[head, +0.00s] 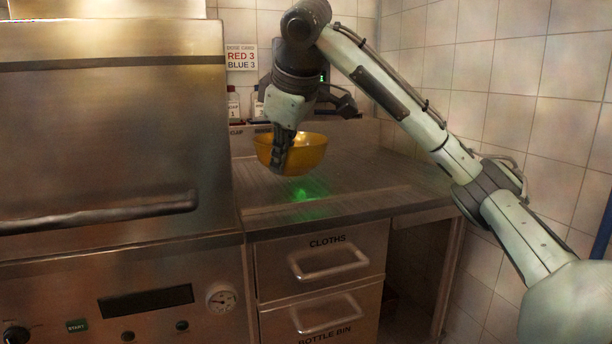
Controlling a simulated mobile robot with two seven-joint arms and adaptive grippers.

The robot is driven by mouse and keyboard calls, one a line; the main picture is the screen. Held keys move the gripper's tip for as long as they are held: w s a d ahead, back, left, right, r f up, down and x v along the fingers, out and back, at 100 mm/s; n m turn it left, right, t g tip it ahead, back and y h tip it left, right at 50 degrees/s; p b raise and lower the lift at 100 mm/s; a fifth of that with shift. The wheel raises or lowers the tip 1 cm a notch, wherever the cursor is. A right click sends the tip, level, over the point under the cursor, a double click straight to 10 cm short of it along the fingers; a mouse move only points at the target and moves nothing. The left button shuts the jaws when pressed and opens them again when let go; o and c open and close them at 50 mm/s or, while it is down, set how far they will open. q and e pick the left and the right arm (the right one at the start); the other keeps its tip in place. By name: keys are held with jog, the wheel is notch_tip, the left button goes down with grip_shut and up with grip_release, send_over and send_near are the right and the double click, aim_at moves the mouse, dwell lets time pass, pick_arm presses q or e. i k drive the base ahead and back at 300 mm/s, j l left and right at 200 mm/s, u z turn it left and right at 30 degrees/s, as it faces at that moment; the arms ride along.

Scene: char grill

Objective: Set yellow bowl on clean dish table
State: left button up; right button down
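The yellow bowl (309,151) is upright, at the rear middle of the steel table (370,182) to the right of the dishwasher. My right gripper (281,152) comes down from above at the bowl's left side. Its dark finger overlaps the near wall and rim, and it looks shut on the rim. The other finger is hidden. The bowl seems to hang a little above the tabletop, but the gap is hard to judge. My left gripper is not in view.
The dishwasher (110,120) with its bar handle fills the left. Small bottles (233,104) and a dose card (241,58) are at the back wall. Drawers (321,262) are under the table. A tiled wall closes the right side. The tabletop front and right are clear, with a green glow.

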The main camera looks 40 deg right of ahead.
aim_at(298, 185)
jog(key=i+l, duration=0.2)
jog(key=i, duration=0.25)
jog(key=i+l, duration=0.2)
jog(key=i, duration=0.25)
